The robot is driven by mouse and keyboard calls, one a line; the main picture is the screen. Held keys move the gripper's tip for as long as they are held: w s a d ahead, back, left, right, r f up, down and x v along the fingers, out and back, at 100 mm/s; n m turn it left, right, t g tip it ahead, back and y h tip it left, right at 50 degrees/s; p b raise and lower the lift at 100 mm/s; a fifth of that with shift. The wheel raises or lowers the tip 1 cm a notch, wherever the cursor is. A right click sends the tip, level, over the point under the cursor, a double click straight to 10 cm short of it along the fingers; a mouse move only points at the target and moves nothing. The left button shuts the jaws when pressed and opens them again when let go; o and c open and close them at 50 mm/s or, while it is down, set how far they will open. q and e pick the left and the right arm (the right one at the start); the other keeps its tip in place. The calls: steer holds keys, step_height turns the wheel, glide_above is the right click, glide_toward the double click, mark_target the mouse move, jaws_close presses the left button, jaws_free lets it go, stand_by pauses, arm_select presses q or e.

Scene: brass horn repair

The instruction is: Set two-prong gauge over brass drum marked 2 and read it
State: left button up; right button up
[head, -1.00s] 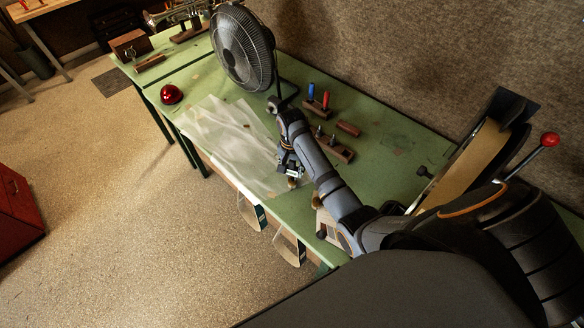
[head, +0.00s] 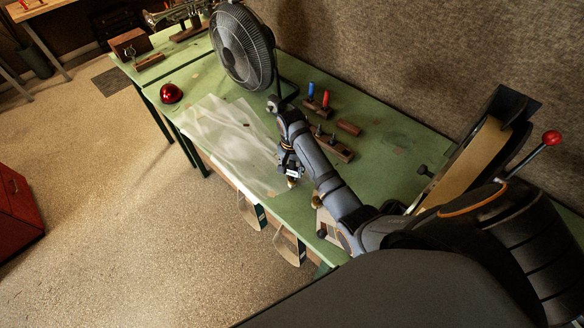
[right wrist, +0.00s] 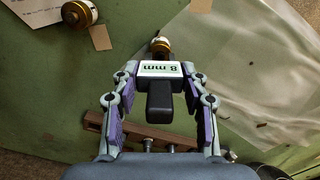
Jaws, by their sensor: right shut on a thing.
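My right gripper (right wrist: 160,70) is shut on the two-prong gauge (right wrist: 160,90), a dark block with a white label reading "8 mm", upside down in the right wrist view. The gauge's prongs cannot be made out. A brass drum (right wrist: 161,46) shows just beyond the gauge, partly hidden by it; whether they touch I cannot tell. Another brass drum (right wrist: 79,12) lies at the top left of that view. No number can be read on either drum. In the head view my right gripper (head: 289,170) is low over the green bench, close above a brass drum (head: 292,183). My left gripper is out of view.
A fan (head: 243,47) stands beyond. A translucent sheet (head: 225,135) covers the bench at left.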

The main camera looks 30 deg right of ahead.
mark_target(292, 162)
steer(key=shift+f, duration=0.65)
steer(key=shift+r, duration=0.1)
stand_by(0.9)
steer(key=shift+r, duration=2.45)
